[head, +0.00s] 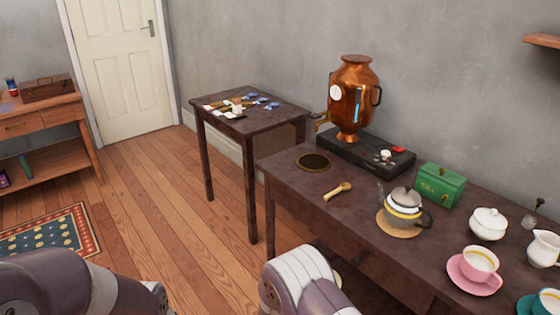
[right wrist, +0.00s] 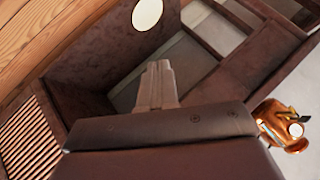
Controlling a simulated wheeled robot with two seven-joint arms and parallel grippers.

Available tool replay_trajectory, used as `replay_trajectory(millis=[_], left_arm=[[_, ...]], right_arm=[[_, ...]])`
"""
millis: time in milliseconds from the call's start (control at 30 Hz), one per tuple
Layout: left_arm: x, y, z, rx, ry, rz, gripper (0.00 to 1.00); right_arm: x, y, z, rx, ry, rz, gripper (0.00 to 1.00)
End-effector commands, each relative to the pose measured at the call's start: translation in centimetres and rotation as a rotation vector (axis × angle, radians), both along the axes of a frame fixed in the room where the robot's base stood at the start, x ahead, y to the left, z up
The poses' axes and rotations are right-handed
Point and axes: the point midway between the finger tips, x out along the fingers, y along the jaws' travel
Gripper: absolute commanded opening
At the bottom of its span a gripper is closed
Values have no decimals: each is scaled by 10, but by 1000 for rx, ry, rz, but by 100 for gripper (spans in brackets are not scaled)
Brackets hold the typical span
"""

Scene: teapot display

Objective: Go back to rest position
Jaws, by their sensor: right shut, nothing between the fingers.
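My right gripper (right wrist: 158,68) shows in the right wrist view with its two fingers together and nothing between them. It appears apart from the dark wooden furniture around it. In the head view, a part of my right arm (head: 300,280) is low in the middle, in front of the dark table's (head: 310,215) near edge. A part of my left arm (head: 75,285) is at the bottom left. Neither gripper's fingers show in the head view.
The dark table carries a copper urn (head: 353,95), a grey teapot (head: 404,207), a wooden spoon (head: 338,191), a green tin (head: 441,185), a sugar bowl (head: 488,222) and a pink cup (head: 480,262). A smaller table (head: 262,124) stands behind. Open floor (head: 165,195) lies to the left.

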Motion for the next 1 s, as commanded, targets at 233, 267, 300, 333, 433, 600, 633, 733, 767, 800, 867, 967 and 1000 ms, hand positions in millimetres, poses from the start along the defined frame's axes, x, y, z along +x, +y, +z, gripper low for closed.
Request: replay_trajectory(millis=[233,267,300,333,433,600,633,733,767,800,867,967,1000], left_arm=[[0,0,0,0,0,0,0],[0,0,0,0,0,0,0],[0,0,0,0,0,0,0],[0,0,0,0,0,0,0],[0,0,0,0,0,0,0],[0,0,21,0,2,0,0],[-1,0,42,0,2,0,0],[1,0,83,0,-2,0,0],[1,0,95,0,-2,0,0],[1,0,112,0,-1,0,0],[0,0,135,0,-1,0,0],[0,0,171,0,-1,0,0],[0,0,183,0,-1,0,0]], right_arm=[[-158,-38,86,-169,708,970,0],[-173,-49,97,-185,748,1029,0],[-192,-63,111,-203,793,1093,0],[-206,-74,121,-217,822,1132,0],[-243,-109,154,-259,876,1195,0],[-241,-150,222,-304,746,1050,0],[-242,-147,241,-302,752,1059,0],[-241,-146,280,-302,753,1062,0],[-241,-146,293,-302,753,1062,0],[-241,-146,309,-302,752,1061,0],[-241,-146,333,-302,752,1061,0],[-241,-146,369,-302,752,1061,0],[-241,-146,380,-302,752,1061,0]])
